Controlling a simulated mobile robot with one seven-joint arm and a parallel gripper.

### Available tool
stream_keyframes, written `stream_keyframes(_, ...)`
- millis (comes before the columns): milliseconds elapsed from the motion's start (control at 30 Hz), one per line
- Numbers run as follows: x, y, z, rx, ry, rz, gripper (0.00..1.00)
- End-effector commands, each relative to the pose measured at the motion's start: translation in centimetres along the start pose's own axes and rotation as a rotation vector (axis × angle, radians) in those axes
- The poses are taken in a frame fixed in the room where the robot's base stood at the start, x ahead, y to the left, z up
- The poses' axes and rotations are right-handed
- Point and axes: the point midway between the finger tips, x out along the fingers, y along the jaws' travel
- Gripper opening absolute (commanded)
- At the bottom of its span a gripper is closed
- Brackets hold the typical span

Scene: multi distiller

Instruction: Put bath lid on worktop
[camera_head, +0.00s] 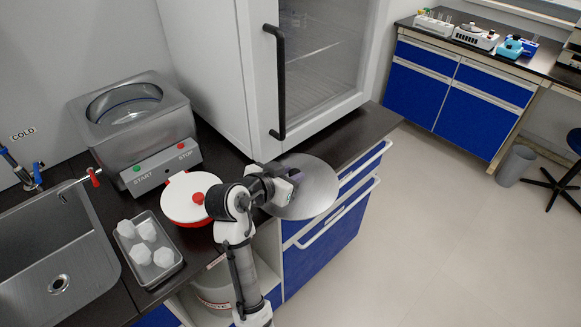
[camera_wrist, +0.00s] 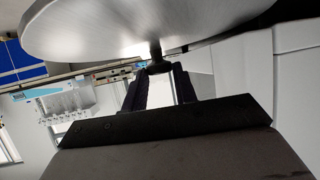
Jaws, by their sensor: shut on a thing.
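The bath lid (camera_head: 315,190) is a round grey metal disc. In the head view it is held out over the front edge of the dark worktop (camera_head: 352,142), above the blue drawers. My gripper (camera_head: 291,176) is shut on it. In the wrist view the lid (camera_wrist: 120,28) fills the top, and my gripper (camera_wrist: 157,70) has its two dark fingers closed on the knob below the disc. The grey metal bath (camera_head: 130,138) stands uncovered at the back left of the worktop, its START and STOP panel facing front.
A white cabinet with a glass door (camera_head: 245,85) and black handle stands behind the lid. A red and white round device (camera_head: 183,197), a tray of white pieces (camera_head: 150,280) and a sink (camera_head: 50,250) lie to the left. A narrow worktop strip in front of the cabinet is bare.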

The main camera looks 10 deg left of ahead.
Motion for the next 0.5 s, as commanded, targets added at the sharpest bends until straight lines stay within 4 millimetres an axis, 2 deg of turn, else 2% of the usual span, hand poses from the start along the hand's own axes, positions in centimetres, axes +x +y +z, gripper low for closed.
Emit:
stream_keyframes(433,-0.03,0.07,0.47,0.001,0.001,0.001,0.00)
stream_keyframes(467,-0.08,0.06,0.39,0.000,0.000,0.001,0.32)
stream_keyframes(500,-0.09,0.06,0.36,0.000,0.000,0.001,0.37)
